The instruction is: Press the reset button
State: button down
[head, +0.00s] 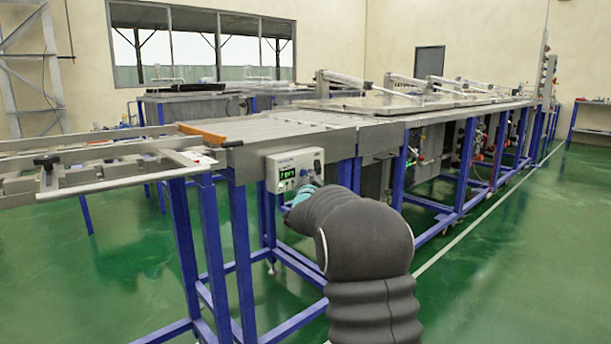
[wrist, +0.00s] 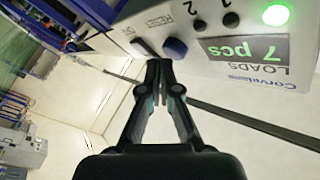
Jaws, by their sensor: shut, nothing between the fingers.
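The control box (head: 281,161) is a white panel on the side of the steel line, with a lit green display. In the wrist view the box (wrist: 115,45) appears upside down. Its blue button (wrist: 175,48) sits beside the RESET label. My gripper (wrist: 159,66) is shut and empty, its tips just below and left of the blue button in the picture. I cannot tell if they touch the box. In the head view my arm reaches up to the box and hides its lower right part.
A dark switch (wrist: 145,47) by the OFF label is close to the fingertips. Two dark buttons (wrist: 200,25) (wrist: 231,19), a display (wrist: 245,50) reading 7 pcs and a green light (wrist: 276,15) are on the panel. Blue table legs (head: 240,260) stand left of my arm.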

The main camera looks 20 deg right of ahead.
jog(key=shift+w+a, duration=0.2)
jog(key=shift+w, duration=0.3)
dwell(0.6)
jog(key=shift+s, duration=0.1)
jog(key=shift+s+d+b, duration=0.3)
jog(key=shift+s+b, duration=0.5)
jog(key=shift+b, duration=0.15)
jog(key=shift+s+d+b, duration=0.3)
jog(key=shift+s+b, duration=0.45)
jog(key=shift+s, duration=0.05)
jog(key=shift+s+d+b, duration=0.3)
jog(key=shift+s+b, duration=0.45)
jog(key=shift+b, duration=0.05)
jog(key=shift+s+d+b, duration=0.3)
jog(key=shift+s+b, duration=0.45)
jog(key=shift+s, duration=0.05)
